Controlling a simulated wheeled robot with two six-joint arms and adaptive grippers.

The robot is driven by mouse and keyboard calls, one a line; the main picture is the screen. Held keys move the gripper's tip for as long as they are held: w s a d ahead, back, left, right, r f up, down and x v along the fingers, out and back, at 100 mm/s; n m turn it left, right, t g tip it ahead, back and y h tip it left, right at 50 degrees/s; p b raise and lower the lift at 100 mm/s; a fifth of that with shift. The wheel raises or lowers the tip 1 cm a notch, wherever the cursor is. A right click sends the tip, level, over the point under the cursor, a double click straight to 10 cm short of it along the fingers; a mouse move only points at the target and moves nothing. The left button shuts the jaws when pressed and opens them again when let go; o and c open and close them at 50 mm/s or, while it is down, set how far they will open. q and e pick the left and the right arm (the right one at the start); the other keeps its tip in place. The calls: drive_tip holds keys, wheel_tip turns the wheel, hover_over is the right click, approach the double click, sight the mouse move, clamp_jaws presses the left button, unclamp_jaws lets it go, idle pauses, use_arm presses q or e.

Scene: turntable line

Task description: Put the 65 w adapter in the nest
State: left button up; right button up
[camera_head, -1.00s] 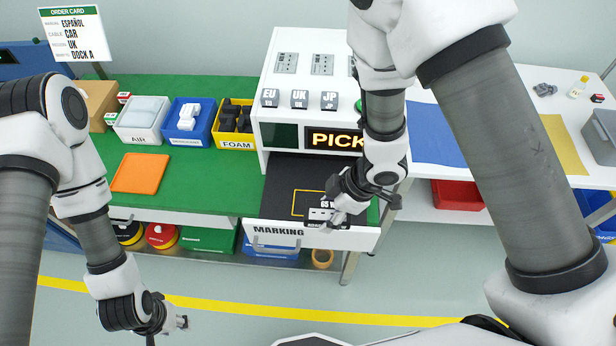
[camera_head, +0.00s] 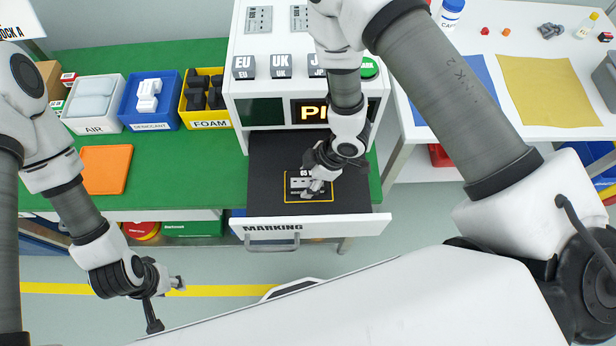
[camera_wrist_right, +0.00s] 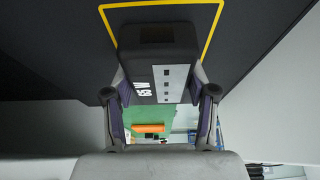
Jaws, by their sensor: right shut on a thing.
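The dark 65 W adapter (camera_head: 298,183) is in my right gripper (camera_head: 312,186), over the yellow-outlined nest (camera_head: 308,201) in the open MARKING drawer. I cannot tell whether the adapter touches the drawer floor. My left gripper (camera_head: 165,300) is open and empty, in front of the green bench at lower left.
The drawer (camera_head: 350,222) is pulled out below the white station with EU, UK and JP blocks (camera_head: 282,67). Bins marked AIR (camera_head: 92,105), desiccant (camera_head: 150,100) and FOAM (camera_head: 205,98) and an orange tray (camera_head: 107,168) stand left. A white table (camera_head: 550,140) stands right.

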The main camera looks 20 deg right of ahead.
drive_tip(key=shift+s, duration=0.25)
drive_tip(key=shift+f, duration=0.15)
drive_tip(key=o, duration=1.3)
drive_tip(key=shift+w, duration=0.15)
drive_tip(key=shift+o, duration=0.2)
drive_tip(key=shift+r, duration=0.35)
drive_tip(key=v, duration=1.1)
drive_tip(key=shift+d+r, duration=0.3)
